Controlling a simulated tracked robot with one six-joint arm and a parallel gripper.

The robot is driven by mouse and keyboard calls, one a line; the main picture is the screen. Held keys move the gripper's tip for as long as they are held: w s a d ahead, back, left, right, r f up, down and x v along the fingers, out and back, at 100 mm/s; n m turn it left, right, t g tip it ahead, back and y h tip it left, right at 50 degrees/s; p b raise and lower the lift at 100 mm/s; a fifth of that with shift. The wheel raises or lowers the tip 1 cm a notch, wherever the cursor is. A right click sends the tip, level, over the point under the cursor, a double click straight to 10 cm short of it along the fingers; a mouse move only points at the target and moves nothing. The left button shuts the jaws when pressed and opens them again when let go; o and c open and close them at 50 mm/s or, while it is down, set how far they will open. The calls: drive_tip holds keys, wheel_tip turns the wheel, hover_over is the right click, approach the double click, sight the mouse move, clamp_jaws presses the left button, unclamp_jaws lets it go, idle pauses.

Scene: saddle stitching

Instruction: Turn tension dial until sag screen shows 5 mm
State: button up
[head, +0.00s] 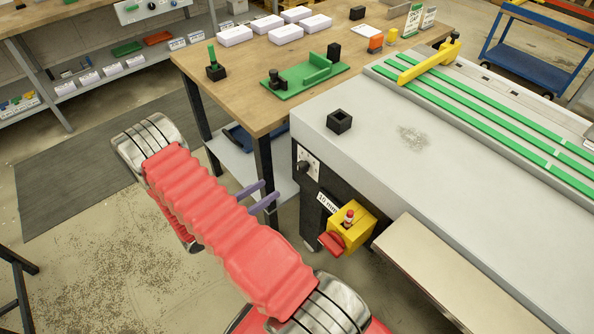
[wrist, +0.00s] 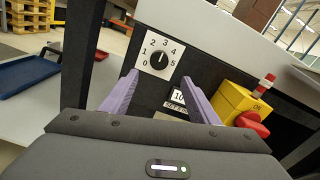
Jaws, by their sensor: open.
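The tension dial (head: 306,166) is a black knob on a white plate on the dark side panel of the grey machine. In the wrist view the dial (wrist: 160,59) has a scale from 0 to 5, and its mark points roughly upward, near 2 to 3. The sag screen (head: 327,203) below it reads 10 mm; it also shows in the wrist view (wrist: 179,97), partly hidden by a finger. My gripper (head: 270,191) has two purple fingers, open and empty, apart from the dial. In the wrist view the fingertips (wrist: 163,82) spread on either side below the dial.
A yellow switch box (head: 350,228) with a red knob sticks out right of the screen. The wooden workbench (head: 222,60) and its lower shelf stand to the left of the panel. A black square holder (head: 339,121) sits on the machine top. A metal tray (head: 440,265) juts out at the right.

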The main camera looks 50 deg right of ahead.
sight(298, 170)
drive_tip(key=shift+f, duration=0.15)
drive_tip(key=x, duration=1.3)
drive_tip(key=shift+d, duration=0.4)
drive_tip(key=c, duration=1)
drive_tip(key=shift+s+d, duration=0.15)
drive_tip(key=shift+c, duration=0.2)
